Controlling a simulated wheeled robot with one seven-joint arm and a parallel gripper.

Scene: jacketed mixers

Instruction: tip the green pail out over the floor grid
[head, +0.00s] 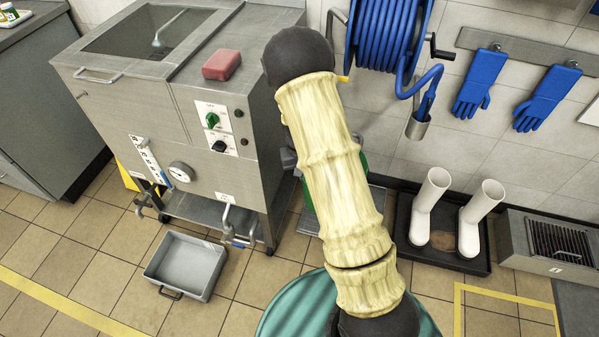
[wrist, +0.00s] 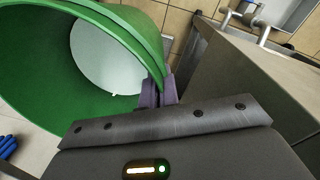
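The green pail (head: 308,196) is mostly hidden behind my arm in the head view; slivers of it show on both sides. In the wrist view the pail (wrist: 45,95) fills the upper left, its mouth towards the camera. A pale grey round surface shows inside; I cannot tell whether it is the bottom or contents. My gripper (wrist: 167,88) has its fingers on both sides of the pail's rim and looks shut on it. A grey metal panel (head: 309,222) on the floor, partly behind my arm, seems to be the floor grid.
A steel jacketed mixer (head: 130,110) stands left of my arm, with a red block (head: 221,64) on top. A grey tub (head: 187,266) is on the floor before it. White boots (head: 430,205) stand in a black tray right, beside a grated box (head: 560,240). A hose reel (head: 388,35) hangs behind.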

